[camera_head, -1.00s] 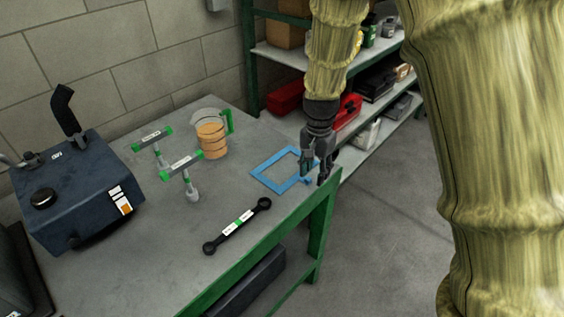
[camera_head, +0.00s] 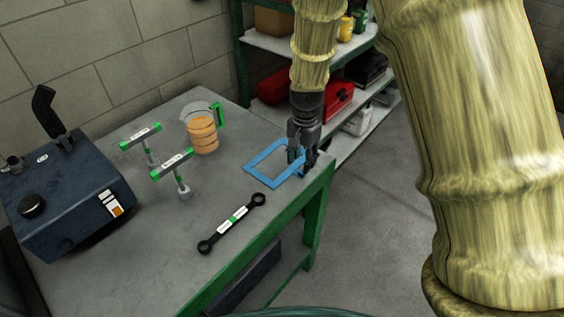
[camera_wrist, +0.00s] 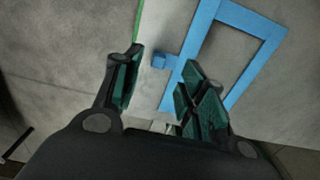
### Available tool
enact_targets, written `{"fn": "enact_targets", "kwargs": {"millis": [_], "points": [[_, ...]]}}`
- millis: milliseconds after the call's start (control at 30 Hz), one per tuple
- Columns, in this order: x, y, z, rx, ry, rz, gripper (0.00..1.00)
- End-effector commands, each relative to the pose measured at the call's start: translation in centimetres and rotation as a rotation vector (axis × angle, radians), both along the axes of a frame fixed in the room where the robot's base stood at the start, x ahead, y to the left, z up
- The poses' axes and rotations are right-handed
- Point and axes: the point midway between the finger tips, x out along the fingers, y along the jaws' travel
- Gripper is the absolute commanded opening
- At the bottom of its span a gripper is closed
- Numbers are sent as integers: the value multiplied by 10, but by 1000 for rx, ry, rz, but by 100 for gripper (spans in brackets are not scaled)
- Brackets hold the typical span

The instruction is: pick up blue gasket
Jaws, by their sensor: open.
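The blue gasket (camera_head: 265,176) is a flat rectangular frame lying on the grey workbench near its right end. In the wrist view the gasket (camera_wrist: 273,50) shows at the upper right, with a small tab on its near left side. My gripper (camera_head: 303,170) hangs over the right side of the gasket, near the bench edge. In the wrist view my gripper (camera_wrist: 155,85) has its fingers apart, with the tab just beyond and between the tips. The right finger overlaps the gasket's near corner in the picture. I cannot tell whether it touches.
A shelf unit (camera_head: 270,42) stands behind. Bare bench surrounds the gasket's left side.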

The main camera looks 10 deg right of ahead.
Motion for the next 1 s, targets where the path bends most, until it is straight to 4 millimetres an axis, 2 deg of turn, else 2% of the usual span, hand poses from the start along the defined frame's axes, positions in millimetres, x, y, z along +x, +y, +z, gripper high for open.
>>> {"fn": "enact_targets", "kwargs": {"millis": [433, 800, 1000], "points": [[-2, -4, -41, 1, 2, -2, 41], [-2, -4, -47, 1, -1, -2, 41], [-2, -4, -47, 1, 1, -2, 5]]}}
